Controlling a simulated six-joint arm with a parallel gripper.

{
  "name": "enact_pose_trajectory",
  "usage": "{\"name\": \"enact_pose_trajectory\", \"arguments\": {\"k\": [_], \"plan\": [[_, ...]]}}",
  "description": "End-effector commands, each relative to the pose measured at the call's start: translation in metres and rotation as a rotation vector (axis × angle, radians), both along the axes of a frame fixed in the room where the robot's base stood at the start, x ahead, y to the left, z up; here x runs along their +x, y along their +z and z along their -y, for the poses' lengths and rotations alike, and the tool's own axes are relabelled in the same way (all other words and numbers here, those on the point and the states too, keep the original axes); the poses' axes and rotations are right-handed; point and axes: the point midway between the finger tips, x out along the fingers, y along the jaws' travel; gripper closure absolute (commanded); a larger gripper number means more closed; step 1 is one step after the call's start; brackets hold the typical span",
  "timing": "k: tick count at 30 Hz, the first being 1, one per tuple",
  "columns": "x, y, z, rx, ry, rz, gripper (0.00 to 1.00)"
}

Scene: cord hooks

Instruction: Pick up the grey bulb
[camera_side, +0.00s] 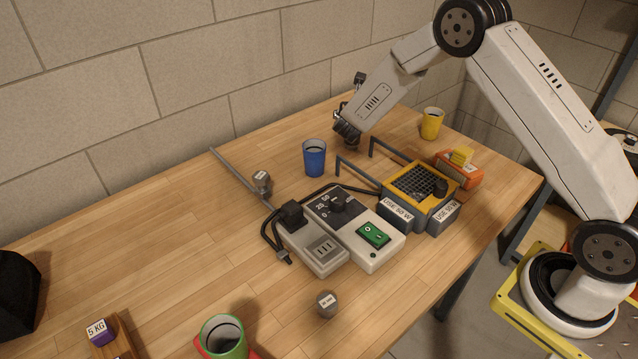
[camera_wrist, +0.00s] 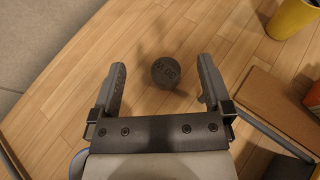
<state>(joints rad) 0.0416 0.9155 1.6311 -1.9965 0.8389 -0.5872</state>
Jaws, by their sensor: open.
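In the wrist view a dark grey round bulb (camera_wrist: 165,72) with faint printed marks rests on the wooden table, between and beyond my open fingers. My gripper (camera_wrist: 162,64) is empty, with one finger on each side of the bulb in the picture; I see no contact. In the side view my gripper (camera_side: 347,132) points down behind the blue cup, and I cannot make out that bulb clearly under it. Two other grey round pieces with white labels show there: one (camera_side: 262,182) by a thin grey rod, one (camera_side: 326,304) near the front edge.
A blue cup (camera_side: 314,158) stands left of my gripper, a yellow cup (camera_side: 432,123) right. The left table is mostly clear.

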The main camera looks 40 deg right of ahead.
Motion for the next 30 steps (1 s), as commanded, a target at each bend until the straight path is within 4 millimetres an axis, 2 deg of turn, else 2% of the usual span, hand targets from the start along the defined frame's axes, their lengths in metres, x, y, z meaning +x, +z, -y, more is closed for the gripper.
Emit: {"name": "enact_pose_trajectory", "arguments": {"k": [7,19,30], "plan": [[0.000,-0.009,0.000,0.001,-0.001,-0.002,0.00],[0.000,-0.051,0.000,0.002,-0.001,-0.001,0.00],[0.000,-0.059,0.000,0.003,-0.002,0.001,0.00]]}}
